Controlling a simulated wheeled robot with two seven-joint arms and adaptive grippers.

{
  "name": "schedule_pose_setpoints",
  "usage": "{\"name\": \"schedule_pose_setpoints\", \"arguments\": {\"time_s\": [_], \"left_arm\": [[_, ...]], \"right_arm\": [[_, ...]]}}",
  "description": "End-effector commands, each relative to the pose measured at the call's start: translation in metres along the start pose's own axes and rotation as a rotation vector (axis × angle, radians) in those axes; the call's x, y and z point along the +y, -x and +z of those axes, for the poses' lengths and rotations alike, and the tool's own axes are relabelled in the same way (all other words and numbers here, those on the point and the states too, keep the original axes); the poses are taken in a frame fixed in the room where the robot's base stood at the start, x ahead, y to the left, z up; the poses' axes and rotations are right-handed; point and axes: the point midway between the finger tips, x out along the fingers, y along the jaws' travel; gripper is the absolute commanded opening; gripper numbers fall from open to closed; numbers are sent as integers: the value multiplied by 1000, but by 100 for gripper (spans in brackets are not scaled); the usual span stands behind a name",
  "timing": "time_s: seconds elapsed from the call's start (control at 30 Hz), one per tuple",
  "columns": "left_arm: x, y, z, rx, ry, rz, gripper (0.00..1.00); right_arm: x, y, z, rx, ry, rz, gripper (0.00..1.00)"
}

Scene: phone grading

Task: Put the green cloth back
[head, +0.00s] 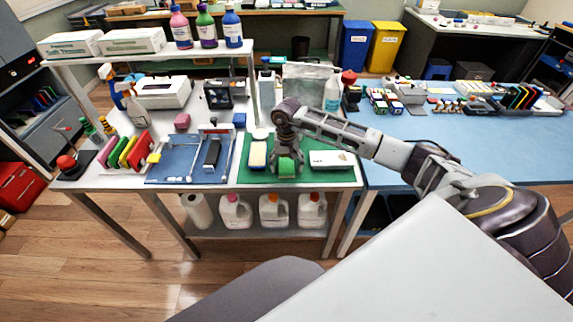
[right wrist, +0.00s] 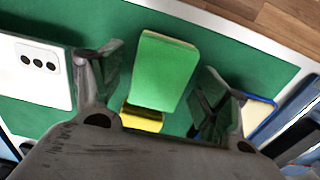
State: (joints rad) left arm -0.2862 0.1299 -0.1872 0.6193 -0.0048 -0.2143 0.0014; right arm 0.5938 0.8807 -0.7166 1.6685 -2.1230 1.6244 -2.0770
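The green cloth (head: 286,167) is a small block lying on the green mat (head: 315,143) at the table's front. In the right wrist view the green cloth (right wrist: 165,70) shows a flat green top, with a yellow part (right wrist: 141,118) at its near end. My right gripper (head: 287,160) comes down over it. In the right wrist view its fingers (right wrist: 160,85) are spread on either side of the cloth, with a visible gap at the left; contact at the right is unclear. A row of coloured cloths (head: 122,152) stands at the table's left. My left gripper is not in view.
A white phone (head: 331,159) lies right of the gripper, and a pale block with a blue edge (head: 257,155) lies left. A blue tray (head: 180,167) with a dark phone sits further left. Bottles and a shelf stand behind.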

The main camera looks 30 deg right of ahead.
Motion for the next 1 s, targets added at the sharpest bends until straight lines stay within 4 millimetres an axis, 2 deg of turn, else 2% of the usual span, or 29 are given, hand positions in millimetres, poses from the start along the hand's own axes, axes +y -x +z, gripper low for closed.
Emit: {"name": "schedule_pose_setpoints", "arguments": {"time_s": [0.17, 0.3, 0.47, 0.67, 1.0], "left_arm": [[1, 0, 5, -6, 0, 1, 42], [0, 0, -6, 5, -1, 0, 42], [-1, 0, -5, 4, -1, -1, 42], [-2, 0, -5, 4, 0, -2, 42], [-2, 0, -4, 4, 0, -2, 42]], "right_arm": [[0, 0, 0, 0, 0, 0, 76], [0, 0, 0, 0, 0, 0, 76], [0, 7, 0, 1, 0, -1, 76], [0, 26, -1, 2, 0, -1, 76], [0, 75, -1, 3, 0, -2, 76]]}}
